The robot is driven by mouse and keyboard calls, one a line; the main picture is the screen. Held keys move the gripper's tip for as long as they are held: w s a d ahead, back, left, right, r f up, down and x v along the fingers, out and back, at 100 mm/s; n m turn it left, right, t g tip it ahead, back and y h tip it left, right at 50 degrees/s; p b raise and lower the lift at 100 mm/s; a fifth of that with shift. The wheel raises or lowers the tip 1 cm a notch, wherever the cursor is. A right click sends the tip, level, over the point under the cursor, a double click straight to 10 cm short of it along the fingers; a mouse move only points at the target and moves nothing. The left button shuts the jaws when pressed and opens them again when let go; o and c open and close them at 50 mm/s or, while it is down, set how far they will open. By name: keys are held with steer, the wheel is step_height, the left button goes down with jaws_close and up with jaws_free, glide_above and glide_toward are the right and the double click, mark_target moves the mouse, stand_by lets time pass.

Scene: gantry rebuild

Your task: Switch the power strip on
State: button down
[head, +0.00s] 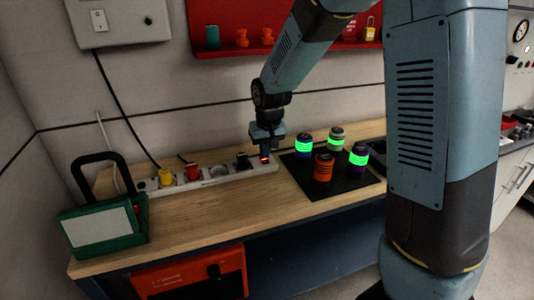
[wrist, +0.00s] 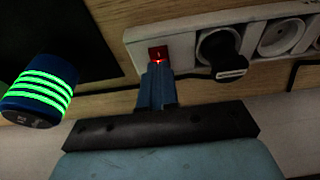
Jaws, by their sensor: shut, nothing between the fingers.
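The white power strip (head: 219,176) lies along the back of the wooden bench, with yellow, red and black plugs in it. Its red switch (wrist: 158,53) is at one end and glows red in the wrist view. My gripper (head: 265,153) points down at that end of the strip in the head view. In the wrist view its shut fingers (wrist: 156,72) hold nothing, and their tips are right at the switch's edge. I cannot tell whether they touch it. The black plug (wrist: 220,52) sits in the socket beside the switch.
A black mat (head: 335,182) with several glowing-banded cylinders lies right of the strip, with a blue one (wrist: 42,90) close to my gripper. A green box with a black handle (head: 103,226) stands at the left. The bench front is clear.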

steer(key=shift+r, duration=0.15)
steer(key=shift+r, duration=0.3)
steer(key=s+v, duration=0.2)
steer(key=v, duration=1)
steer(key=shift+d, duration=0.35)
steer(key=shift+s, duration=0.1)
steer(key=shift+r, duration=0.1)
steer(key=s+d+r+m+t, duration=0.1)
steer(key=s+d+r, duration=0.2)
steer(key=s+d, duration=0.5)
steer(key=s+d+r+m+t, duration=0.2)
steer(key=s+d+r, duration=0.1)
steer(key=s+d, duration=0.6)
steer(key=shift+s+d+h, duration=0.25)
steer(key=shift+s+h, duration=0.15)
steer(key=shift+s, duration=2)
